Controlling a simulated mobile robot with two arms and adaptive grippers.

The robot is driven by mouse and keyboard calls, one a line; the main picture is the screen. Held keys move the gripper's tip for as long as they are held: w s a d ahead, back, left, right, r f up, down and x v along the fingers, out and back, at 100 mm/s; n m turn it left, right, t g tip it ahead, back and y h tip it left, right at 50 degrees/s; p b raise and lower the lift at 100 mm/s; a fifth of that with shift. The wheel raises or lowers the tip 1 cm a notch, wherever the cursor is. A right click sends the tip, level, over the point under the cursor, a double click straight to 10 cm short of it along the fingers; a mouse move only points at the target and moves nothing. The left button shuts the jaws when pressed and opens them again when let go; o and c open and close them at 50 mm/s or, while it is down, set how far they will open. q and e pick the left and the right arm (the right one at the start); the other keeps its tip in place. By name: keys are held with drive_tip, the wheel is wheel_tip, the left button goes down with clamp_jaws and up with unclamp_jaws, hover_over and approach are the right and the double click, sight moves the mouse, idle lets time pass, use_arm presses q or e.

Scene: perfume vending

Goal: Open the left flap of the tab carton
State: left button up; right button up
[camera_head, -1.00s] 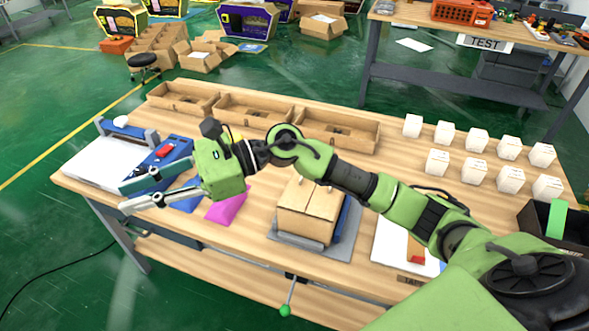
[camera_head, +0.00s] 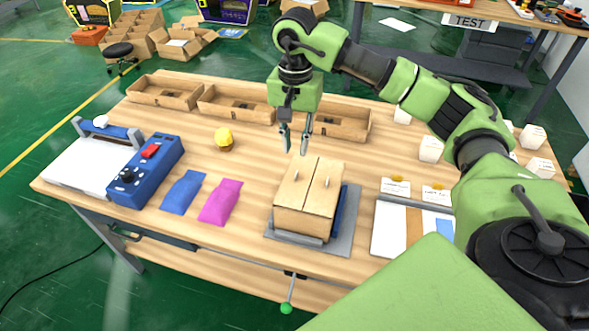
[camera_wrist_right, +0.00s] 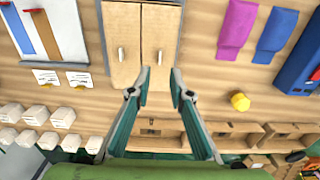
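The tab carton (camera_head: 304,212) is a light brown box with two closed flaps meeting at a middle seam. Its left flap (camera_head: 292,189) and right flap (camera_head: 324,192) each carry a small pale tab. In the right wrist view, which is turned around, the left flap (camera_wrist_right: 162,25) is on the right, with its tab (camera_wrist_right: 160,57) showing, and the right flap (camera_wrist_right: 122,25) is on the left. My right gripper (camera_head: 294,150) is open and empty, pointing down near the carton's far edge. Its fingertips also show in the right wrist view (camera_wrist_right: 160,84), apart. My left gripper is out of view.
The carton sits on a grey base (camera_head: 346,226). Blue (camera_head: 183,192) and magenta (camera_head: 220,202) pouches, a yellow-topped item (camera_head: 223,137) and a blue control box (camera_head: 147,174) lie left. Open cardboard trays (camera_head: 236,105) line the back. A white board (camera_head: 391,230) lies right.

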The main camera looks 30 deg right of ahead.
sight(295, 176)
wheel_tip(295, 176, down, 10)
drive_tip(key=shift+f+p, duration=0.2)
drive_tip(key=shift+p, duration=1.05)
clamp_jaws()
